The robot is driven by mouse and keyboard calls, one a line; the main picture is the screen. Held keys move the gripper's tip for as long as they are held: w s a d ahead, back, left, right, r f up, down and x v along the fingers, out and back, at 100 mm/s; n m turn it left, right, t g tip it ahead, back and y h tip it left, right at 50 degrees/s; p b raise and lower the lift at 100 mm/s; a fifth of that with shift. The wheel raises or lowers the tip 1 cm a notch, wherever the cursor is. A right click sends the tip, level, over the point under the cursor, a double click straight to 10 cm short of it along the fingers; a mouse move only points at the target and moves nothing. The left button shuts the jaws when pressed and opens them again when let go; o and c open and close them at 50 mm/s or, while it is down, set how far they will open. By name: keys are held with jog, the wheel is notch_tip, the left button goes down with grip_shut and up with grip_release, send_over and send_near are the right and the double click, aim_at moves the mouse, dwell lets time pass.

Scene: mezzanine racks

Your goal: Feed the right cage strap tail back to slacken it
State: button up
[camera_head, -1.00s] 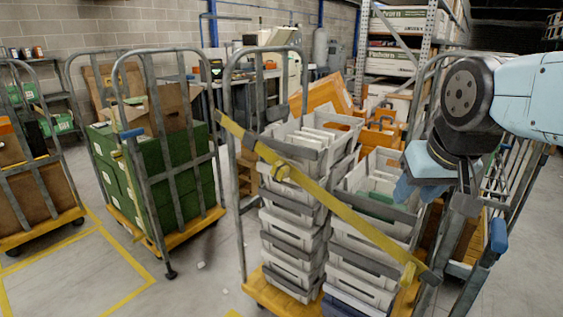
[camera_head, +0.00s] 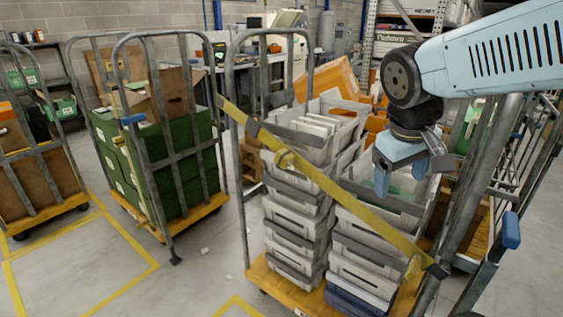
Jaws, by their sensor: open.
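The right cage (camera_head: 238,190) is a grey-framed roll cage holding stacked grey totes. A yellow strap (camera_head: 345,205) runs slantwise across its open front, from the upper left post down to the lower right post. Another yellow end (camera_head: 413,268) hangs by the dark fitting (camera_head: 436,271) at the right post. I cannot tell which is the tail. My gripper (camera_head: 402,174) is open and points down, above the right-hand tote stack and the strap in the picture. It appears empty and apart from the strap.
The totes (camera_head: 290,212) fill the cage close behind the strap. The cage's right post (camera_head: 478,170) and a blue handle (camera_head: 511,230) stand right of my gripper. A cage of green crates (camera_head: 175,150) stands to the left. Clear floor (camera_head: 205,285) lies in front.

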jog(key=w+a+f+n+g+h, duration=0.2)
jog(key=w+a+f+n+h, duration=0.1)
jog(key=w+n+h, duration=0.3)
jog(key=n+t+h, duration=0.3)
jog(key=n+t, duration=1)
jog(key=n, duration=0.2)
send_near(280, 162)
jog(key=x, duration=1)
jog(key=shift+w, duration=0.1)
jog(key=shift+c, duration=0.2)
